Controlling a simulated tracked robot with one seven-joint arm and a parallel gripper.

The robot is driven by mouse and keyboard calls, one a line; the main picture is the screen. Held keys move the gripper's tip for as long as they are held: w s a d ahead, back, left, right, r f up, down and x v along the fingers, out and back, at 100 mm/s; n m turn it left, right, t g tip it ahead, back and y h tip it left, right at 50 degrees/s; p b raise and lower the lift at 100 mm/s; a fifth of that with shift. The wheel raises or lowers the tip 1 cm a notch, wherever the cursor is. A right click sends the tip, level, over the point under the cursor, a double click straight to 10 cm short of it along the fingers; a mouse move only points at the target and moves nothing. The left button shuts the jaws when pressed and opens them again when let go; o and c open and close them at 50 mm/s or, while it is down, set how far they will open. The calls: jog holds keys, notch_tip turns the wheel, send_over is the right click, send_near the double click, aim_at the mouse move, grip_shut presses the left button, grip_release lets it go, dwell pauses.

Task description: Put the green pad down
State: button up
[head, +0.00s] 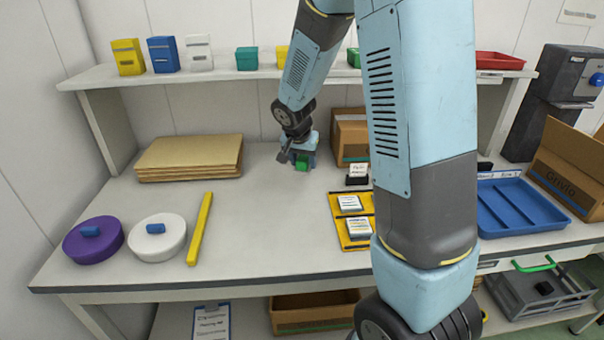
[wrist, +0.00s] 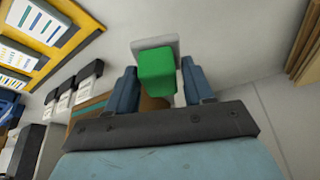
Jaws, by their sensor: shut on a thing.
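The green pad (head: 302,164) is a small green block low over the table near its back, left of a cardboard box. In the wrist view the green pad (wrist: 157,76) sits between my two blue fingers, with a pale grey plate (wrist: 168,42) at its far end. My gripper (head: 299,157) is shut on it, and the gripper (wrist: 160,88) also shows in the wrist view. I cannot tell whether the pad touches the table (head: 262,215).
A cardboard stack (head: 190,153) lies left, a cardboard box (head: 350,131) stands right. A yellow tray (head: 346,232) with labelled pieces is in front right. A yellow bar (head: 200,229), white lid (head: 158,238) and purple lid (head: 93,241) lie left. The middle front is clear. A shelf (head: 200,77) runs above.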

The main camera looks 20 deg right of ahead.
jog(key=shift+w+d+f, duration=0.1)
jog(key=shift+w+f, duration=0.75)
jog(key=shift+f, duration=0.25)
jog(key=shift+w+d+f, duration=0.1)
jog(key=shift+w+f, duration=0.75)
jog(key=shift+f, duration=1.6)
jog(key=shift+a+f, duration=0.1)
jog(key=o, duration=1.1)
